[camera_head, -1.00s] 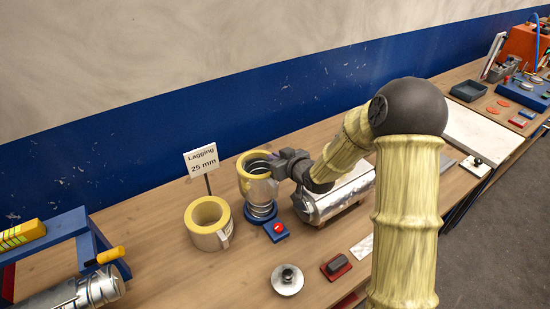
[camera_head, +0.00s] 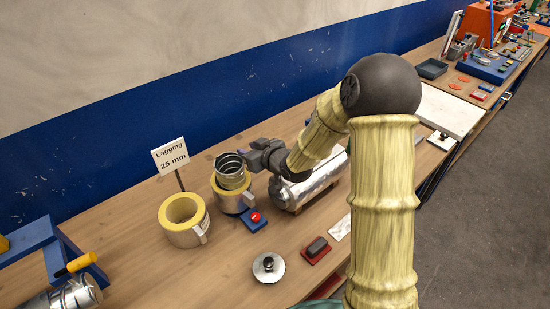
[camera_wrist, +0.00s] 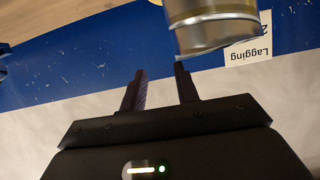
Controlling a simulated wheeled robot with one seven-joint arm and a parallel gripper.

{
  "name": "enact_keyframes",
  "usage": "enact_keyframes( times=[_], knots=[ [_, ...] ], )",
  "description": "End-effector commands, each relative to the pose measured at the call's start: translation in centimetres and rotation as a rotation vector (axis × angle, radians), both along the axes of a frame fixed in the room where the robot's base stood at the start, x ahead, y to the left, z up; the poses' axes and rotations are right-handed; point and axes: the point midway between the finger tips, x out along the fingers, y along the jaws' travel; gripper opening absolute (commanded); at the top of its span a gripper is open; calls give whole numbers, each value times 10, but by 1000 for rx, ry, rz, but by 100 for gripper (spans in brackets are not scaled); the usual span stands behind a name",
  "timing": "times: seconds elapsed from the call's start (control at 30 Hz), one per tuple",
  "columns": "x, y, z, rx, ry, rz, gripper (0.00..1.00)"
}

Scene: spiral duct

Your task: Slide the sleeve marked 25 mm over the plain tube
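The plain tube (camera_head: 231,166) is a spiral metal duct standing upright on the bench. A yellow-lined, metal-skinned sleeve (camera_head: 233,203) sits low around it, and the tube's upper part sticks out above. I cannot read a marking on either sleeve. My gripper (camera_head: 252,158) is just right of the tube's exposed top. In the wrist view its fingers (camera_wrist: 160,85) are apart with nothing between them. The shiny tube (camera_wrist: 207,36) is beyond the right finger there.
A foil-covered cylinder (camera_head: 312,185) lies right of the tube, under my arm. A blue box with a red button (camera_head: 255,217), a round metal lid (camera_head: 268,266) and a red-based block (camera_head: 317,248) lie in front. A blue frame (camera_head: 38,245) stands at left.

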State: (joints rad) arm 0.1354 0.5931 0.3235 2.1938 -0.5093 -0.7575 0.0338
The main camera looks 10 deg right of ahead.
Motion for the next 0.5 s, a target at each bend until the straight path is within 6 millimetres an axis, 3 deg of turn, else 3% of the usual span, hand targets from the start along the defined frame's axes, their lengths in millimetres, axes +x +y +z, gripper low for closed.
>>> enact_keyframes(
  times=[0.5],
  knots=[
    [-68, -48, 35, -1, -5, -6, 33]
  ],
)
